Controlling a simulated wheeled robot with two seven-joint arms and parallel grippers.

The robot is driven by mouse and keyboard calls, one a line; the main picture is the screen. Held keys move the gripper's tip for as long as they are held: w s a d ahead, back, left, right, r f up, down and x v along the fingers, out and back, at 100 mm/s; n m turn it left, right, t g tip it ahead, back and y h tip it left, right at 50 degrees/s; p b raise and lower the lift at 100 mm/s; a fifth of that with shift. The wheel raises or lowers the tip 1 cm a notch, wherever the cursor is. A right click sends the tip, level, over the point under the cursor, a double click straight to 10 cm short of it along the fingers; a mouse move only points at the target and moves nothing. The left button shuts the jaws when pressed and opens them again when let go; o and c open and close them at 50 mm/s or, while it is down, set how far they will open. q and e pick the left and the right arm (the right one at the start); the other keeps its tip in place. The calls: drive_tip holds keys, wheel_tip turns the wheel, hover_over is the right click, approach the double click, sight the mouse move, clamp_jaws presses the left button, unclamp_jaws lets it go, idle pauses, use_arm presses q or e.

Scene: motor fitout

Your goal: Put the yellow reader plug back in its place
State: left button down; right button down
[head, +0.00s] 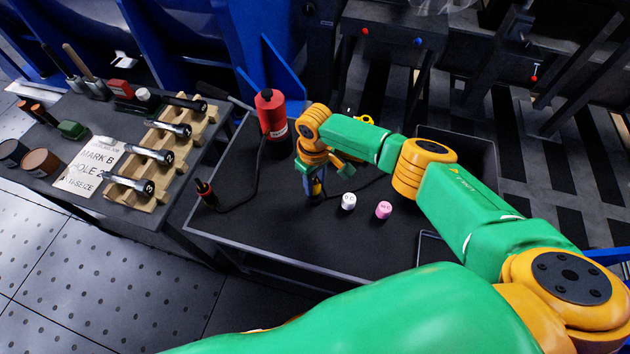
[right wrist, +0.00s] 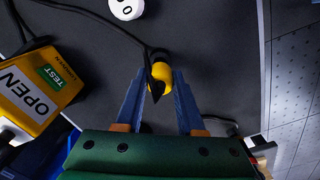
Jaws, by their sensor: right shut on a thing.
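My right gripper (head: 317,187) is low over the black table, and its two blue fingers (right wrist: 158,85) show in the right wrist view. It is shut on the yellow reader plug (right wrist: 162,68), a small yellow round body with a black cable running from it. In the head view the plug is mostly hidden by the fingers. A yellow reader box (right wrist: 28,88) marked OPEN and TEST lies at the left of the right wrist view; in the head view the arm mostly hides it. I cannot make out the plug's place. My left gripper is not in view.
A white cap (head: 348,201) and a pink cap (head: 384,210) stand near the gripper. A red cylinder (head: 270,112) and a red-and-black plug (head: 205,192) with a cable are to the left. A wooden rack (head: 147,190) holds several rods on the left table.

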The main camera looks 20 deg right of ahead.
sight(315, 190)
idle(0.3)
idle(0.4)
drive_tip(key=shift+p, duration=0.4)
drive_tip(key=shift+f, duration=0.15)
drive_tip(key=shift+f+b, duration=0.35)
drive_tip(key=shift+b, duration=0.05)
drive_tip(key=shift+f+b, duration=0.9)
drive_tip(key=shift+f, duration=0.25)
